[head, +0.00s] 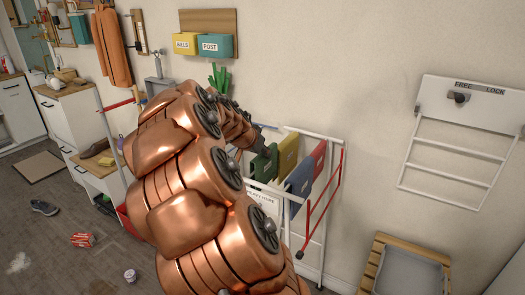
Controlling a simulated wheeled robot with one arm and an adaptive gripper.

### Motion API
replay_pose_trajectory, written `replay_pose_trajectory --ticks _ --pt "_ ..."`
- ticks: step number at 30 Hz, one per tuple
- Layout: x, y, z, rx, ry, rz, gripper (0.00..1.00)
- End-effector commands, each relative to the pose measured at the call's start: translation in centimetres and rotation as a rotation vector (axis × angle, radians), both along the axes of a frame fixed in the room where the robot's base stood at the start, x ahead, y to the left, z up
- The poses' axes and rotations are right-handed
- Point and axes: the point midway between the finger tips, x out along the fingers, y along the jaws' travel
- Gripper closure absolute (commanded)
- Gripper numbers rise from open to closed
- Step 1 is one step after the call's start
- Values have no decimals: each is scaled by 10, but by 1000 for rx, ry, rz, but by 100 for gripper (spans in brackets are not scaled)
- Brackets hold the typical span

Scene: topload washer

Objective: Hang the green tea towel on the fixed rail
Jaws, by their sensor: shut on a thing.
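The green tea towel (263,162) hangs at the left of a white drying rack (320,255), beside a yellow towel (287,155). My copper arm reaches across the middle of the view to the rack. My gripper (258,146) is small and dark at the arm's far end, at the top of the green towel, and appears shut on it. The fingertips are too small to see clearly. Red (319,160) and blue (299,180) towels hang farther right on the rack. I cannot tell which bar is the fixed rail. My arm hides the rack's left side.
A red bar (322,212) slants at the rack's right side. A folding wall rack (455,150) marked FREE and LOCK is at right, above a wooden-framed item (385,245).

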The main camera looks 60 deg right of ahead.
Motion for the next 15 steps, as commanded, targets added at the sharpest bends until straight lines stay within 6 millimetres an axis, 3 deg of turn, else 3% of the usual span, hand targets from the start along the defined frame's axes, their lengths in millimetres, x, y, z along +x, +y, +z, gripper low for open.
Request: replay_pose_trajectory --ticks 15 --pt "0 0 -28 -2 0 1 100"
